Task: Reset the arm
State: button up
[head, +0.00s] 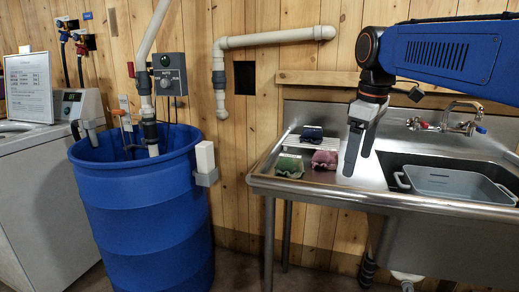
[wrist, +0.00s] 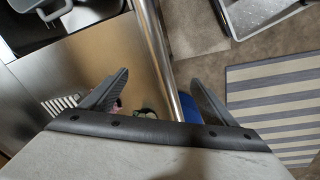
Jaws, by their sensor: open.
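My gripper (head: 359,163) hangs from my blue arm at the right of the head view, in front of the steel sink unit (head: 340,188). Its two dark fingers point down and stand apart with nothing visible between them. In the wrist view the fingers of my gripper (wrist: 155,92) are also spread, over the sink unit's rounded steel front edge (wrist: 155,50). Whether the fingertips touch the steel cannot be told.
A green item (head: 289,165), a pink item (head: 325,159) and a dark blue item (head: 312,132) lie on the drainboard's left. A grey tub (head: 455,182) sits in the basin near the tap (head: 460,120). A blue barrel (head: 145,215) stands left. A striped rug (wrist: 275,105) covers floor.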

jog(key=s+d+f+m+t, duration=0.3)
jog(key=s+f+m, duration=0.6)
jog(key=s+f, duration=1.3)
notch_tip(320, 180, down, 2)
jog(key=shift+d+m, duration=0.3)
jog(key=shift+d, duration=0.3)
jog(key=shift+s, duration=0.1)
